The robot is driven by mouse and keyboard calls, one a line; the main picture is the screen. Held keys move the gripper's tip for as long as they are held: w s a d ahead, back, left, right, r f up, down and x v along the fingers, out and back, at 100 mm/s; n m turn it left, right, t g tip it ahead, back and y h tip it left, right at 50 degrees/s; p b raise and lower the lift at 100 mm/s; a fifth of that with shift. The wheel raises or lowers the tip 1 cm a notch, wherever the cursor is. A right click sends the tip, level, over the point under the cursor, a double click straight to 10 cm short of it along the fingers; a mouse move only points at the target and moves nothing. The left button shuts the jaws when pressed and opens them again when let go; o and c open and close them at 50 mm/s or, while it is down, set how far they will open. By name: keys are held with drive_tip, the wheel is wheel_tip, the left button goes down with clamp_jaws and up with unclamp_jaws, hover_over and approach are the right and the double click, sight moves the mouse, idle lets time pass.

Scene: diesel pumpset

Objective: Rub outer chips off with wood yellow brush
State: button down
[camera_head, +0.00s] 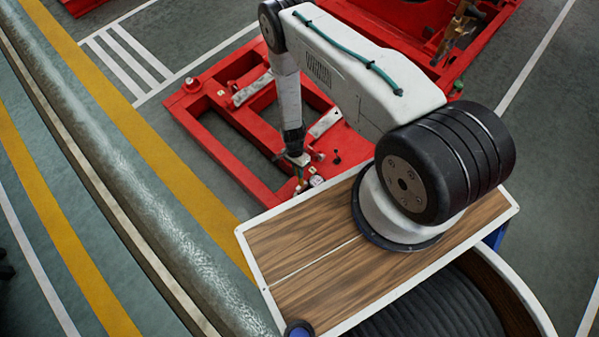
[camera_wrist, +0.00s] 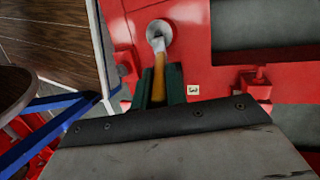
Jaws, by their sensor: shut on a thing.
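In the wrist view, my gripper (camera_wrist: 160,86) has two dark green fingers shut on the yellow wooden handle of a brush (camera_wrist: 174,80). The brush's pale end overlaps a round grey disc (camera_wrist: 160,28) on the red frame (camera_wrist: 190,18). I cannot tell whether brush and disc touch. Chips cannot be made out. In the head view, my gripper (camera_head: 300,178) is low at the near part of the red frame (camera_head: 222,145), and the brush is too small to make out clearly.
A white tag marked 3 (camera_wrist: 193,89) and a red block (camera_wrist: 256,86) are right of the brush. A grey pipe (camera_head: 130,170) runs along the left in the head view. Floor with a yellow stripe (camera_head: 165,160) lies between pipe and frame.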

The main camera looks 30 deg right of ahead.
drive_tip(key=shift+w, duration=0.5)
idle(0.8)
drive_tip(key=shift+r, duration=3.1)
drive_tip(key=shift+r, duration=1.4)
drive_tip(key=shift+a+r, duration=0.1)
